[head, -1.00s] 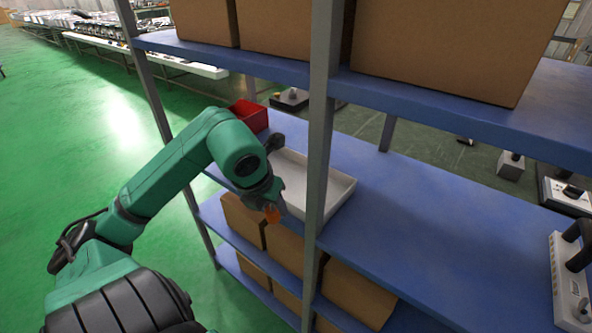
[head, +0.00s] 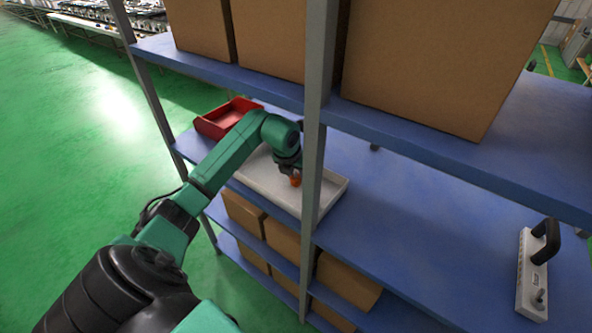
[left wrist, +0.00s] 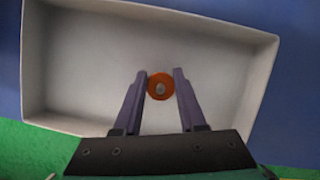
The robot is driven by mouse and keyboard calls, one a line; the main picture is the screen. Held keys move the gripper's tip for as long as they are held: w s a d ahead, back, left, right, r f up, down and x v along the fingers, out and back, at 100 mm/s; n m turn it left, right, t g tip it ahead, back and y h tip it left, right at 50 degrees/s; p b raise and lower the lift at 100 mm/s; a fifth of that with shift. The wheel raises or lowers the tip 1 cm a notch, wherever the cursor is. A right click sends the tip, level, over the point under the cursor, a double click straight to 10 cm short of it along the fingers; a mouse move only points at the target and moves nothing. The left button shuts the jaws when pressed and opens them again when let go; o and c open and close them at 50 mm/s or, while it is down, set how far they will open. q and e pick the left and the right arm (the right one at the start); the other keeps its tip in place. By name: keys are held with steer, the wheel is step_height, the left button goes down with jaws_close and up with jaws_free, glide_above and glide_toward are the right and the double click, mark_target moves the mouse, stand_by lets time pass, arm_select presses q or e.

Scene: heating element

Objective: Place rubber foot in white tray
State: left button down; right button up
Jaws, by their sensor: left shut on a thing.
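The orange rubber foot (left wrist: 160,87) has a pale round centre. In the left wrist view it sits between the two fingertips of my left gripper (left wrist: 161,88), which is shut on it. In the head view the rubber foot (head: 296,180) hangs below my left gripper (head: 294,176), over the white tray. The white tray (head: 328,206) stands on the blue shelf, partly behind the grey post. In the left wrist view the white tray (left wrist: 95,60) looks empty beneath the gripper. I cannot tell how high the foot is above its floor. My right gripper is not in view.
A red bin (head: 215,126) stands left of the tray. A grey shelf post (head: 314,150) rises in front of the tray. Cardboard boxes (head: 420,60) fill the upper shelf. A white device with a black handle (head: 531,275) is at the right; the shelf between is clear.

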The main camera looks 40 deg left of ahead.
arm_select(q)
steer(key=shift+f, duration=0.25)
steer(key=shift+f+b, duration=0.2)
steer(key=shift+b, duration=0.1)
steer(key=shift+c, duration=2.4)
jaws_free()
steer(key=shift+r, duration=0.1)
